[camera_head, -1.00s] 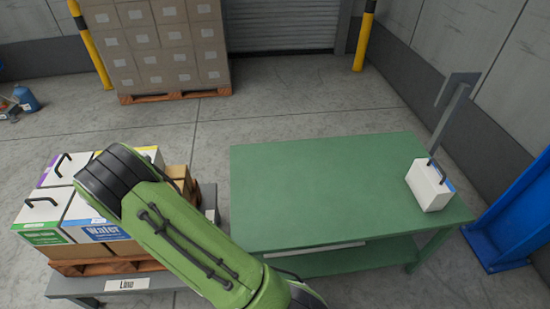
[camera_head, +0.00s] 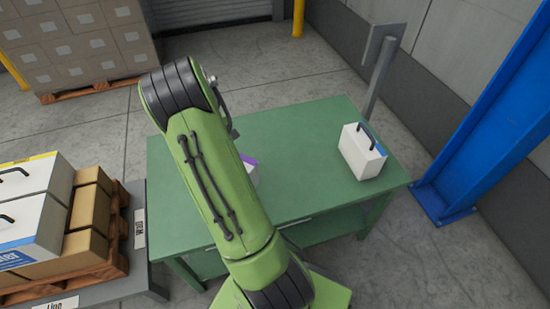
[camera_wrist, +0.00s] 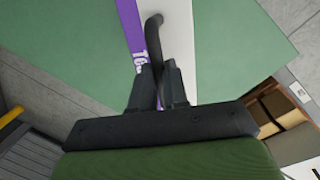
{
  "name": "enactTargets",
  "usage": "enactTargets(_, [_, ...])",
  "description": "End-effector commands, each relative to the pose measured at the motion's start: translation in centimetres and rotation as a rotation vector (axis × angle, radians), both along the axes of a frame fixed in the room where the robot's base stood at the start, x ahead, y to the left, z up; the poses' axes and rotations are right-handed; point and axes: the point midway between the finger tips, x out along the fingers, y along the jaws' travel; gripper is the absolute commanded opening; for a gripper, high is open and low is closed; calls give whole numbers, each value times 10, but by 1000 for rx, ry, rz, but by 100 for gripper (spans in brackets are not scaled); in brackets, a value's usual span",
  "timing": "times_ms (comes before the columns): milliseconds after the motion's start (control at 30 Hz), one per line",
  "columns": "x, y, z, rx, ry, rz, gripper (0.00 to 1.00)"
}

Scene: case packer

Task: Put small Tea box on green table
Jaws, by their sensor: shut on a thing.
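The Tea box is white with a purple band and part of its lettering shows in the wrist view (camera_wrist: 180,40). My gripper (camera_wrist: 160,75) is shut on its black handle there. In the head view only a bit of the Tea box (camera_head: 252,172) shows beside my green arm, which hides the rest and the gripper. The green table (camera_head: 300,120) lies beneath the arm, and the box is over its left to middle part. I cannot tell whether the box touches the tabletop.
A white box with a black handle and blue edge (camera_head: 360,155) stands on the table's right part. A pallet of white and brown boxes (camera_head: 90,215) is at left. A blue column (camera_head: 490,120) and a grey post (camera_head: 380,70) stand beyond the right end. Tabletop between is clear.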

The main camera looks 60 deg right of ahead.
Motion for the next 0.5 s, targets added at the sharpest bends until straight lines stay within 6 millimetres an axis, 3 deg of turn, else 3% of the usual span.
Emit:
enactTargets(200, [-47,-54,11,-10,0,-6,0])
enactTargets(500, [-107,-100,26,-18,10,-3,0])
